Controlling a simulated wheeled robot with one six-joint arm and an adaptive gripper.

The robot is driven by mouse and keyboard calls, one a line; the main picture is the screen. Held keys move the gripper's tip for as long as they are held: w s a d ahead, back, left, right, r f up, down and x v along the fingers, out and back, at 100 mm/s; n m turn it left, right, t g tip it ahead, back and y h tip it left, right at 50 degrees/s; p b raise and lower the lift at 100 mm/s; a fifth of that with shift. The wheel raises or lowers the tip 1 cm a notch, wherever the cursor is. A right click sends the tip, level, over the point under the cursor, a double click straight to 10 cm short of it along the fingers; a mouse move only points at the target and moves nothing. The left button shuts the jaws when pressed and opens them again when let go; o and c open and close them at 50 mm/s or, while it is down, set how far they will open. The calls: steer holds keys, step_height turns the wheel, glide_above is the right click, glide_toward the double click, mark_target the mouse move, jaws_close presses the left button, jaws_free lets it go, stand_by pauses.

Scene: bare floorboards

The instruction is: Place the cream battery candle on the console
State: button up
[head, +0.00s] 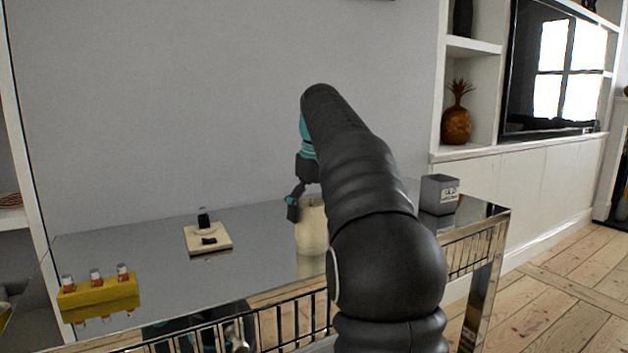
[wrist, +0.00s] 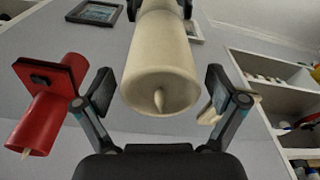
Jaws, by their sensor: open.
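The cream battery candle (head: 311,228) appears to stand upright on the mirrored console (head: 160,265) in the head view, partly hidden by my arm. My gripper (head: 293,208) is beside its upper part, with one finger visible at its left. In the wrist view the candle (wrist: 160,65) is between the two spread fingers of my gripper (wrist: 160,98), its wick end towards the camera. A gap shows between the candle and each finger. Its far end is cut off by the frame.
A yellow holder (head: 98,293), a cream square plate with black parts (head: 208,238) and a grey box (head: 439,194) are on the console. A red candle-like object (wrist: 42,115) shows left in the wrist view. Bare console top lies left of the candle.

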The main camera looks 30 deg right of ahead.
steer(key=r, duration=0.3)
steer(key=r+p, duration=0.1)
steer(key=r, duration=0.2)
steer(key=s+r+p, duration=0.1)
steer(key=r, duration=0.2)
steer(key=shift+d+r, duration=0.1)
steer(key=shift+d, duration=0.1)
steer(key=shift+r, duration=0.35)
steer(key=shift+s, duration=0.1)
steer(key=shift+s+a+r, duration=0.1)
steer(key=shift+s+a, duration=0.05)
steer(key=shift+a, duration=0.15)
steer(key=s+a+f+m+t, duration=0.1)
steer(key=s+a+f, duration=0.1)
steer(key=s+a, duration=0.35)
steer(key=s+a+f+m+t, duration=0.1)
steer(key=s+a+f, duration=0.4)
steer(key=s+f, duration=0.5)
steer(key=s+a+f+m+t, duration=0.1)
steer(key=s+a+f+t, duration=0.1)
steer(key=s+a+f, duration=0.4)
steer(key=s+f, duration=0.5)
steer(key=f, duration=0.4)
